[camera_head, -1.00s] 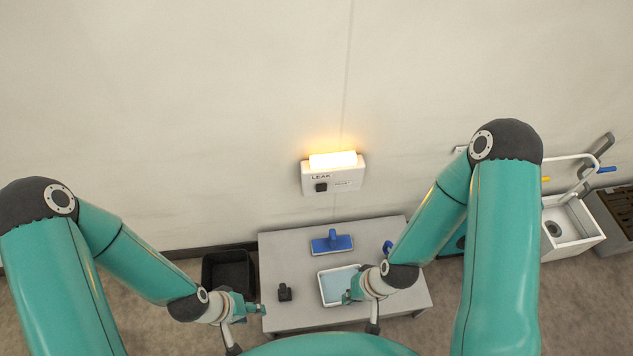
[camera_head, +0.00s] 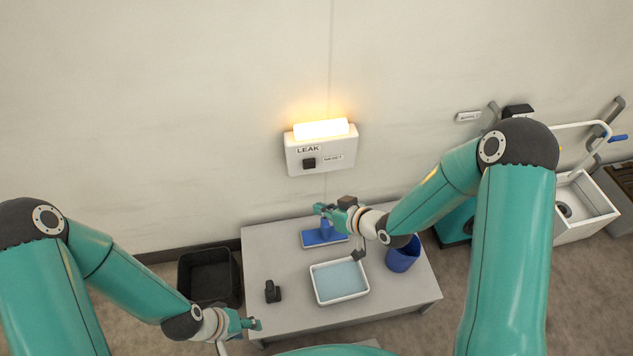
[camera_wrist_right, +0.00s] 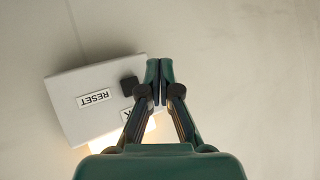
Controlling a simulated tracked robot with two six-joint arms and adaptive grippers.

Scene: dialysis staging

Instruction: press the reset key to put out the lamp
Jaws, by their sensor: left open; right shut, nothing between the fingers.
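A white wall box marked LEAK (camera_head: 321,165) hangs on the wall above the table, with a lamp (camera_head: 321,129) glowing warm on its top. The black reset key (camera_head: 309,163) is on the box's front, left of a small label. In the right wrist view the box (camera_wrist_right: 75,110) appears turned over, with the key (camera_wrist_right: 131,89) just left of my fingertips and the RESET label (camera_wrist_right: 94,98) beside it. My right gripper (camera_head: 322,209) is shut and empty, below the box and apart from it. My left gripper (camera_head: 256,323) is open and empty by the table's front left corner.
The grey table (camera_head: 270,245) holds a blue-handled pad (camera_head: 325,236), a white tray (camera_head: 340,297) of bluish liquid, a blue cup (camera_head: 403,258) and a small black object (camera_head: 272,292). A black bin (camera_head: 208,279) stands left. The wall around the box is clear.

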